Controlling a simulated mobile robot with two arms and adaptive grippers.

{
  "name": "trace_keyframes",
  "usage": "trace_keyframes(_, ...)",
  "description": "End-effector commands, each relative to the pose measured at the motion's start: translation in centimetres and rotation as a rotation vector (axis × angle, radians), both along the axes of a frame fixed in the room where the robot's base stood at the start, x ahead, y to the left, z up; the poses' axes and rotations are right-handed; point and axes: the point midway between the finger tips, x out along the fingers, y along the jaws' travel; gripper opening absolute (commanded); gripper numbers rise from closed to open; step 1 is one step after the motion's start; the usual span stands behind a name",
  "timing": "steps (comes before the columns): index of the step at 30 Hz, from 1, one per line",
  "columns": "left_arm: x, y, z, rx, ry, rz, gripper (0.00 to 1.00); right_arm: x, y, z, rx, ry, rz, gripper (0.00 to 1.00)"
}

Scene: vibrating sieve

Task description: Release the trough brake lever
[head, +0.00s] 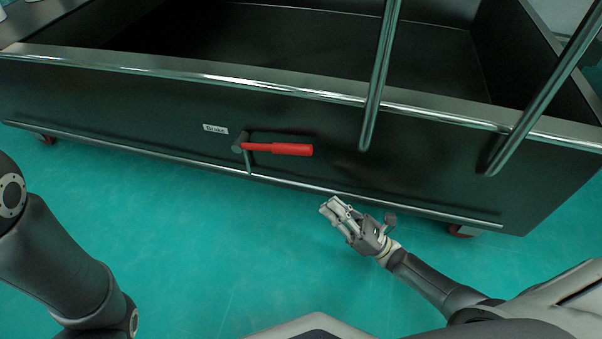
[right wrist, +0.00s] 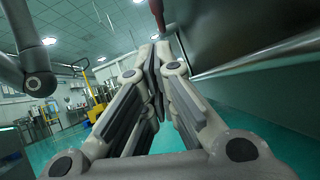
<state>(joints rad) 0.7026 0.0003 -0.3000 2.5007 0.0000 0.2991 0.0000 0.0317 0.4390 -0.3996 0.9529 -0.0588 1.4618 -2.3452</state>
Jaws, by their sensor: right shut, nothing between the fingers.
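The trough (head: 120,100) is a large dark open box with a bright metal rim, and its front wall faces me. The brake lever (head: 280,148) has a red handle that points right, roughly level, from a grey pivot on that wall. A small "Brake" label (head: 215,128) is just left of the pivot. My right gripper (head: 333,210) is shut and empty, below and to the right of the red handle, apart from it. In the right wrist view its fingers (right wrist: 158,55) are together, and the red handle (right wrist: 157,12) shows at the top edge. My left gripper is out of view.
Two slanted metal bars (head: 380,75) cross in front of the trough at the right. A metal rail (head: 150,153) runs along its lower edge. A red wheel (head: 463,230) shows below. The green floor (head: 210,245) in front is clear.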

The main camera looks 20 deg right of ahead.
Motion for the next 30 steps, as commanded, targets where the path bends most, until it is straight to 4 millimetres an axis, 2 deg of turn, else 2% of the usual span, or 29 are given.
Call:
trace_keyframes(6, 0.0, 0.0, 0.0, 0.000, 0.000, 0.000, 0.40, 0.1, 0.1, 0.2, 0.000, -0.001, 0.001, 0.00)
trace_keyframes(11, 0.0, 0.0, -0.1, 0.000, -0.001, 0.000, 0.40, 0.9, 0.9, 1.0, 0.002, -0.003, 0.001, 0.00)
trace_keyframes(24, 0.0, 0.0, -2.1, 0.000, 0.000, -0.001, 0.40, 5.9, 6.3, 5.8, 0.001, -0.004, 0.004, 0.00)
trace_keyframes(30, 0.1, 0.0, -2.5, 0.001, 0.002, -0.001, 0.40, 6.3, 6.1, 7.9, -0.002, -0.002, 0.002, 0.00)
